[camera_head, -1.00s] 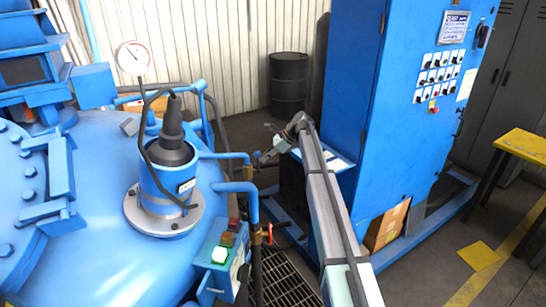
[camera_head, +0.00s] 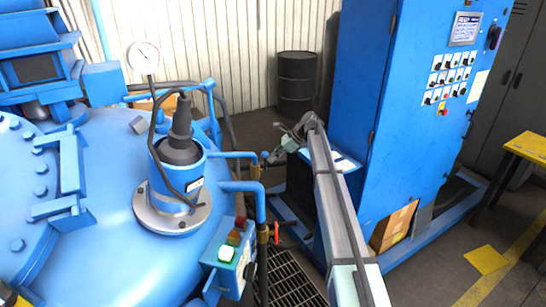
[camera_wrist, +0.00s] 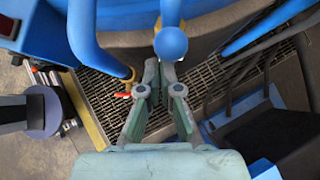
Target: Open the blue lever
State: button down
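No separate blue lever shows clearly. Near my gripper, the head view shows the end of a blue pipe (camera_head: 232,154) with a brass fitting (camera_head: 256,171). In the wrist view a rounded blue pipe end (camera_wrist: 171,44) lies just beyond my fingertips and may hide what is below it. My gripper (camera_wrist: 159,68) has its grey-green fingers converging there, with a narrow gap between the tips. I cannot tell whether they hold anything. In the head view my gripper (camera_head: 269,158) is small, right beside the brass fitting. A red handle (camera_wrist: 122,94) is left of my fingers.
A lower blue pipe (camera_head: 242,187) bends down beside a button box (camera_head: 224,262). The blue furnace lid (camera_head: 100,240) is left. A tall blue control cabinet (camera_head: 385,110) stands close on the right. Floor grating (camera_head: 285,280) lies below.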

jog(key=w+d+r+b, duration=0.1)
jog(key=w+d+b, duration=0.3)
jog(key=d, duration=0.4)
jog(key=shift+d+r, duration=0.25)
jog(key=shift+d, duration=0.1)
